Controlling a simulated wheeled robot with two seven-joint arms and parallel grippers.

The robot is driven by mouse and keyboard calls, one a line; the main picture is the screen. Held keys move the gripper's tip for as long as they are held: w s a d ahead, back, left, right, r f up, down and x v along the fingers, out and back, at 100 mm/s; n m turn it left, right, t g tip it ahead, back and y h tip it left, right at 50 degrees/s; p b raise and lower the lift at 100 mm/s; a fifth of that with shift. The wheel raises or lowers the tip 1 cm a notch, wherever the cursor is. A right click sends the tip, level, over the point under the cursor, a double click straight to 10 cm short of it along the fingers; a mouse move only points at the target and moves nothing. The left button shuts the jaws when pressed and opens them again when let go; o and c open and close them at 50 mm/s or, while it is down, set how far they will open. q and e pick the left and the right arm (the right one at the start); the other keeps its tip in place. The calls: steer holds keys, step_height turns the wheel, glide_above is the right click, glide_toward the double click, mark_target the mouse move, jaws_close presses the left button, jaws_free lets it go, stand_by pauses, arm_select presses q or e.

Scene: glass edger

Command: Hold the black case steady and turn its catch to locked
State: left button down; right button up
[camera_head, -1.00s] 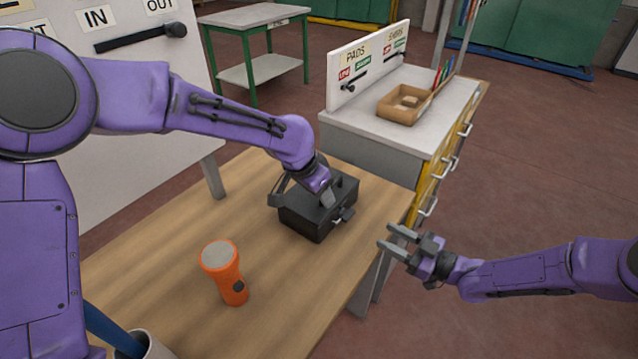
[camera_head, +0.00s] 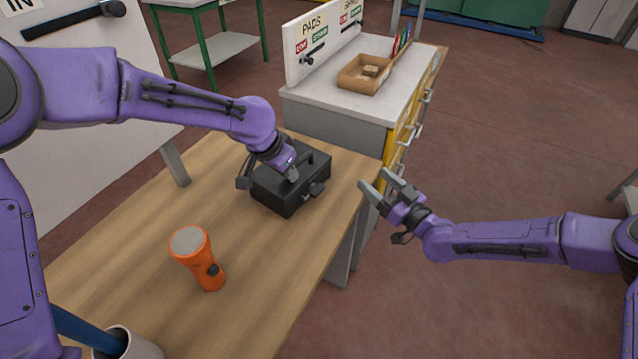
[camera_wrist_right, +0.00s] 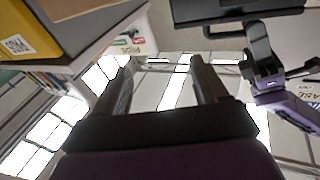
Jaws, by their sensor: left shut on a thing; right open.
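The black case (camera_head: 285,205) sits on the wooden table near its right edge. Its catch (camera_head: 313,191) shows on the side facing right, but its setting is too small to read. My left gripper (camera_head: 289,172) is shut at the case's top; the fingertips are partly hidden, so the exact part held is unclear. My right gripper (camera_head: 374,184) is open and empty, off the table's edge to the right of the case, apart from it. In the right wrist view the open fingers (camera_wrist_right: 160,75) show, with the dark case (camera_wrist_right: 235,10) at the top.
A grey cup (camera_head: 128,345) is at the lower left. A drawer cabinet (camera_head: 335,115) with a cardboard box (camera_head: 362,75) stands behind the table. Open floor lies to the right.

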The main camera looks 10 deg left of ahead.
steer(key=w+d+r+m+h, duration=0.1)
steer(key=w+d+m+h, duration=0.1)
steer(key=w+d+h, duration=0.1)
steer(key=n+g+y, duration=0.2)
steer(key=n+g, duration=0.5)
steer(key=g, duration=0.2)
glide_toward(320, 187)
steer(key=shift+n, duration=0.3)
steer(key=x, duration=0.7)
steer(key=shift+s+a+f, duration=0.1)
steer(key=shift+a, duration=0.15)
steer(key=shift+d, duration=0.1)
steer(key=c, duration=1)
